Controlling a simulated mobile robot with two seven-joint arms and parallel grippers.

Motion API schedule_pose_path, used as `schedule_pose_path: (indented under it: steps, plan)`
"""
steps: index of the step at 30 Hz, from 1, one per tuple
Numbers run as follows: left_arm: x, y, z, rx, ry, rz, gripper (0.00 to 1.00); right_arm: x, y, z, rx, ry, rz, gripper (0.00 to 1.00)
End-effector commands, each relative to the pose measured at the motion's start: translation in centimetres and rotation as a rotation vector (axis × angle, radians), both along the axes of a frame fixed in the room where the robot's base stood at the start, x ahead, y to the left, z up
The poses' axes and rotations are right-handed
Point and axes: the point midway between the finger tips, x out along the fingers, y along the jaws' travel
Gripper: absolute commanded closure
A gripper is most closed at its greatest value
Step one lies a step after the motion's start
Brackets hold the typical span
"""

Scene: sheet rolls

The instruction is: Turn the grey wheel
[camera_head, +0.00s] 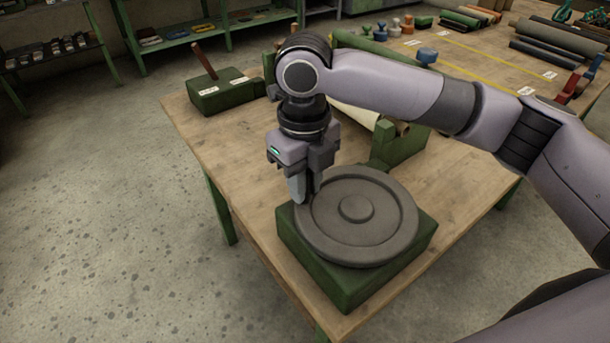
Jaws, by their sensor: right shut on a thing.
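The grey wheel (376,236) is a round disc with a raised rim and a central hub. It lies flat on a green block (348,287) at the near corner of the wooden table. My right gripper (304,197) points down at the wheel's far-left edge, its fingers shut on the rim there. The arm comes in from the right and passes above the table behind the wheel. The far finger is partly hidden. My left gripper does not show.
Behind the wheel, a green stand (401,146) with a pale roll (355,113) is partly covered by my arm. A green box (222,95) with a brown lever stands at the table's far left. Bare wood (240,150) lies left of the gripper. Rolls (560,38) lie at back right.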

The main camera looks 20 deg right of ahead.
Motion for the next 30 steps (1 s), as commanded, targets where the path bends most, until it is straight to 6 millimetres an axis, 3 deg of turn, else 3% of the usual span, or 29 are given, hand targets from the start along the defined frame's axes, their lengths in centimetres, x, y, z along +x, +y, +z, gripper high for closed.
schedule_pose_path:
  steps: [1, 2, 3, 4, 14, 24, 30]
  plan:
    - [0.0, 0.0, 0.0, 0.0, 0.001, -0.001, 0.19, 0.0, 0.1, 0.0, 0.003, -0.001, 0.001, 1.0]
    - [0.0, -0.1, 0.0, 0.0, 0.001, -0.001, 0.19, 0.0, 0.1, 0.0, 0.003, -0.001, 0.001, 0.69]
    - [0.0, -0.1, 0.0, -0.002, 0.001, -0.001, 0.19, 0.0, 0.1, 0.0, 0.003, -0.001, 0.002, 0.56]
    - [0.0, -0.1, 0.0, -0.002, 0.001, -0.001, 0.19, 0.0, 0.1, 0.0, 0.003, -0.001, 0.001, 0.54]
    - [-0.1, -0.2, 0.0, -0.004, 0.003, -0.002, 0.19, 0.0, 0.1, 0.4, 0.002, -0.001, 0.0, 0.54]
    - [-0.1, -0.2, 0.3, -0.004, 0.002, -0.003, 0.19, 0.0, 0.1, 5.5, 0.002, -0.003, 0.001, 0.54]
    - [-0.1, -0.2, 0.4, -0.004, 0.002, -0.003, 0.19, 0.0, 0.1, 7.1, 0.003, -0.001, 0.001, 0.54]
